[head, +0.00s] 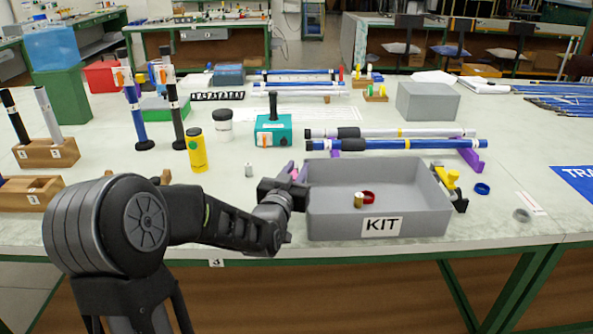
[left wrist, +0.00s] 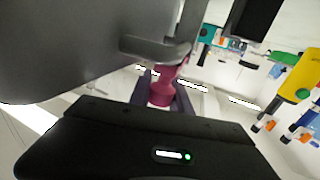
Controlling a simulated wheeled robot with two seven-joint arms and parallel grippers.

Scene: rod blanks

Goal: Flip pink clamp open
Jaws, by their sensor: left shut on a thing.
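My left gripper (head: 288,181) is at the left wall of the grey KIT tray (head: 325,222), low over the table. It is shut on the pink clamp (left wrist: 161,88), which shows between its two dark fingers in the left wrist view. In the head view only a small pink bit of the clamp (head: 294,173) shows above the gripper; the rest is hidden. Whether the clamp is open or closed I cannot tell. A grey bar crosses just in front of the clamp in the left wrist view. My right gripper is not in view.
The tray holds a red ring (head: 369,196) and a brass piece (head: 359,200). Behind it, a blue rod (head: 400,144) and a white rod (head: 395,133) lie on purple rests (head: 470,158). A yellow and black clamp (head: 452,180) is at the tray's right. A yellow bottle (head: 196,150) stands left.

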